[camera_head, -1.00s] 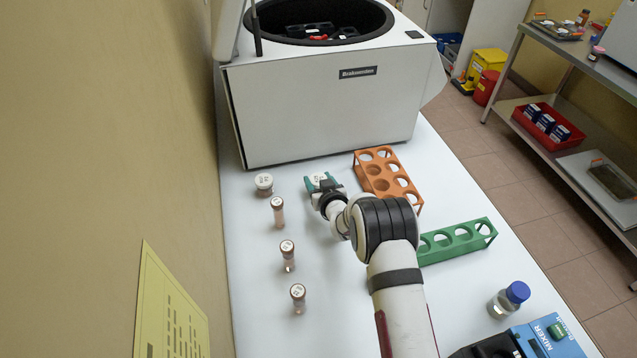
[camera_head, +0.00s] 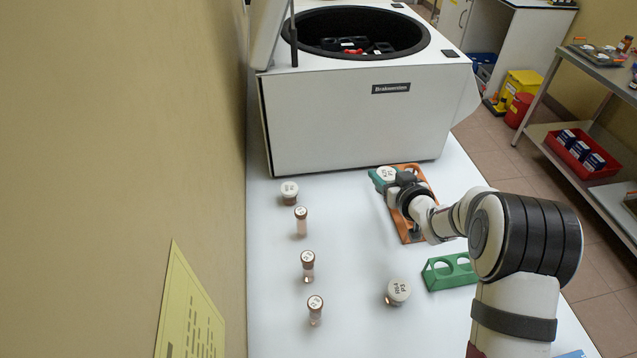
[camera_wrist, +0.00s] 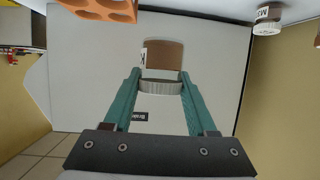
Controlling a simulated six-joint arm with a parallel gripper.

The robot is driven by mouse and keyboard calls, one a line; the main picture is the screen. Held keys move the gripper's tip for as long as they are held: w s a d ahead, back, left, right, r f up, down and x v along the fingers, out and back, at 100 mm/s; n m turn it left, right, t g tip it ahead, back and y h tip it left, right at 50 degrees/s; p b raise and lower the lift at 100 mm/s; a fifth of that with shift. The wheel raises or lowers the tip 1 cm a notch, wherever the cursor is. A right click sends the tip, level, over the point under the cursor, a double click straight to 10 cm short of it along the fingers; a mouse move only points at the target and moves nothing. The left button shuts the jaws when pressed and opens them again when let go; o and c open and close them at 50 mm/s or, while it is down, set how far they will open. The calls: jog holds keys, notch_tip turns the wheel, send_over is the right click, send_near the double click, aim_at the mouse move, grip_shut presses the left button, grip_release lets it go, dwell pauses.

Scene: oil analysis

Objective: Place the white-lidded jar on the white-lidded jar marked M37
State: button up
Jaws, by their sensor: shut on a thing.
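My gripper (camera_head: 383,180) has its teal fingers shut on a white-lidded jar (camera_head: 387,173). In the wrist view the held jar (camera_wrist: 165,56) has brown contents and a part-hidden label, and the fingers (camera_wrist: 160,90) grip its ridged lid. In the head view it is by the left side of the orange rack. Another white-lidded jar (camera_head: 289,192) stands upright on the bench to the left, apart from my gripper. It appears to be the jar at the top right of the wrist view (camera_wrist: 268,22), whose label starts with M; the rest is hard to read.
A third white-lidded jar (camera_head: 398,291) stands near the green rack (camera_head: 449,272). Several brown-capped tubes (camera_head: 301,221) form a column on the left. The orange rack (camera_head: 410,229) lies partly under my arm. The large white centrifuge (camera_head: 350,125) stands behind.

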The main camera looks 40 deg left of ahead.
jog(key=s+a+r+n+g+y, duration=0.2)
jog(key=a+n+g, duration=0.1)
jog(key=a, duration=0.3)
jog(key=s+a+r+n+g+y, duration=0.1)
jog(key=s+a+r+n+g, duration=0.15)
jog(key=a, duration=0.35)
send_over(289, 188)
jog(key=f, duration=0.6)
jog(key=shift+w+d+f, duration=0.1)
jog(key=shift+d+f, duration=0.1)
jog(key=shift+d, duration=0.05)
jog(key=shift+a+f, duration=0.25)
jog(key=shift+f, duration=1.9)
jog(key=shift+f, duration=0.1)
jog(key=o, duration=1.4)
